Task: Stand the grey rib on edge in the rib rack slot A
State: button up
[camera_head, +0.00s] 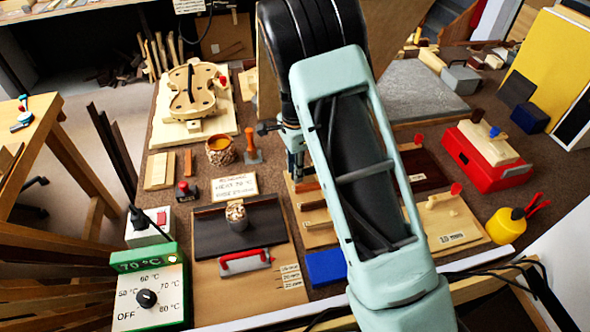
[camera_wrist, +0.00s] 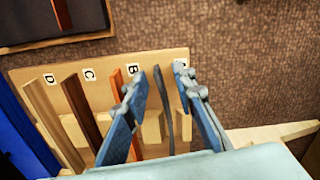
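The rib rack (camera_wrist: 100,67) is a light wood board with labels D, C, B and a partly covered A in the wrist view. The thin dark grey rib (camera_wrist: 163,105) stands on edge between two pale blocks, just right of label B, at slot A. My gripper (camera_wrist: 161,82) has its blue fingers spread on either side of the grey rib, with a gap on both sides. Its lower end near the gripper is partly hidden. In the head view, the rack (camera_head: 310,213) is mostly covered by my arm, and the rib cannot be made out.
Slots D, C and B hold a pale strip (camera_wrist: 40,108), a dark brown strip (camera_wrist: 80,110) and an orange-brown strip (camera_wrist: 118,90). A blue block (camera_head: 326,267) lies by the rack. A green-topped heater control (camera_head: 148,290) stands at left. A red box (camera_head: 480,165) is at right.

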notch_tip(320, 180, up, 12)
dwell(0.4)
jog(key=shift+f, duration=0.15)
